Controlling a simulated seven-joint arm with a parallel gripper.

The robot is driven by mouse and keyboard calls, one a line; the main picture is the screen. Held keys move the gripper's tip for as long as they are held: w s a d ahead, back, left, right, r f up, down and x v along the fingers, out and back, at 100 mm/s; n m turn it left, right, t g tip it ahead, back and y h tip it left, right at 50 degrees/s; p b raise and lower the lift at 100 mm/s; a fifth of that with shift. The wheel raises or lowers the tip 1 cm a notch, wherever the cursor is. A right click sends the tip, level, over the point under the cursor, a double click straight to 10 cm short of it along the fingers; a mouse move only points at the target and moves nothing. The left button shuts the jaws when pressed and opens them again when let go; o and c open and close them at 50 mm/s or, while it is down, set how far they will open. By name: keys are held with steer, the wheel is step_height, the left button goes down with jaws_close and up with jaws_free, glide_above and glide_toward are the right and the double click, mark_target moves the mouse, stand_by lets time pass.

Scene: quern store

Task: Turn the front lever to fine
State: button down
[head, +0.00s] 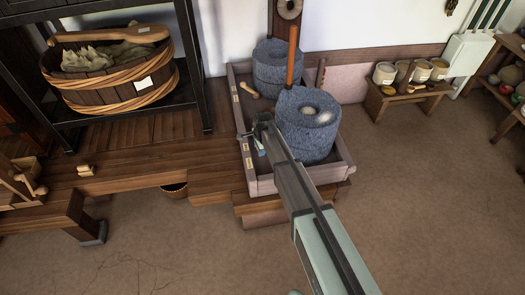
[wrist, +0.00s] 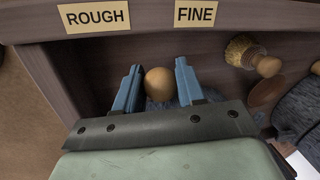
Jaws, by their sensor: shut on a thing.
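The front lever's round wooden knob (wrist: 159,84) sits between the two blue fingers of my gripper (wrist: 158,86) in the wrist view. My gripper is shut on it. The FINE label (wrist: 196,14) and the ROUGH label (wrist: 94,16) are on the wooden rim; the knob lies between them sideways, nearer to FINE. In the head view my gripper (head: 260,142) is at the left side of the wooden tray (head: 262,186), left of the front grey millstone (head: 308,145). My arm and gripper hide the knob there, and the lever's shaft cannot be made out.
An upright brown handle (head: 292,58) rises from the front millstone. A second millstone (head: 275,66) stands behind. A small brush (wrist: 252,55) lies right of my gripper. A tub (head: 115,78) stands on a rack at left; a low bench (head: 395,100) with pots is at right.

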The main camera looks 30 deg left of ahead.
steer(key=shift+w+a+m+t+h, duration=0.15)
steer(key=shift+w+a+m, duration=0.4)
steer(key=shift+m, duration=0.55)
steer(key=shift+w+a+m+t+h, duration=0.15)
steer(key=shift+w+a+m, duration=0.2)
steer(key=shift+a+m, duration=0.55)
steer(key=shift+d+m, duration=0.15)
steer(key=shift+m, duration=0.15)
steer(key=c, duration=0.7)
jaws_free()
steer(key=shift+d+r, duration=0.1)
steer(key=r, duration=0.4)
steer(key=s+d+r, duration=0.1)
steer(key=r, duration=0.4)
steer(key=s+r, duration=0.1)
steer(key=r, duration=0.3)
steer(key=shift+d+r, duration=0.2)
